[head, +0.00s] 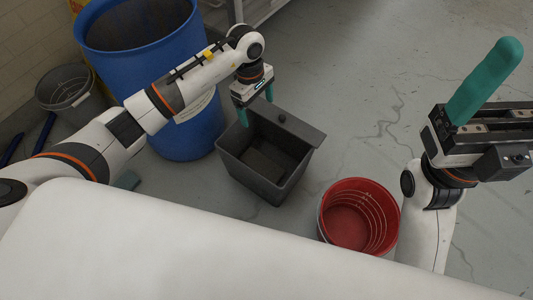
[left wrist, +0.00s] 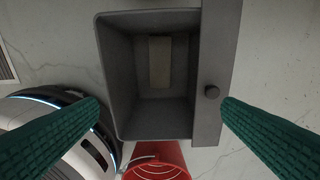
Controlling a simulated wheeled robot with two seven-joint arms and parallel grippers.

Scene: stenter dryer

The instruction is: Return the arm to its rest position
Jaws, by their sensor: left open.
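My left gripper (head: 256,106) hangs from the outstretched left arm above the back left rim of a dark grey bin (head: 245,178). Its two teal fingers are apart and empty. In the left wrist view the fingers of my left gripper (left wrist: 160,106) stand wide apart on either side of the bin (left wrist: 121,65), with nothing between them. My right gripper (head: 505,45) points up at the right edge of the head view. Its teal fingers overlap from this angle, so its opening cannot be told.
A blue barrel (head: 188,137) stands close behind my left arm. A red bucket (head: 328,230) is right of the bin. A grey bucket (head: 75,98) stands at the far left. A brownish flat rectangle (left wrist: 160,62) shows inside the bin. The floor at upper right is clear.

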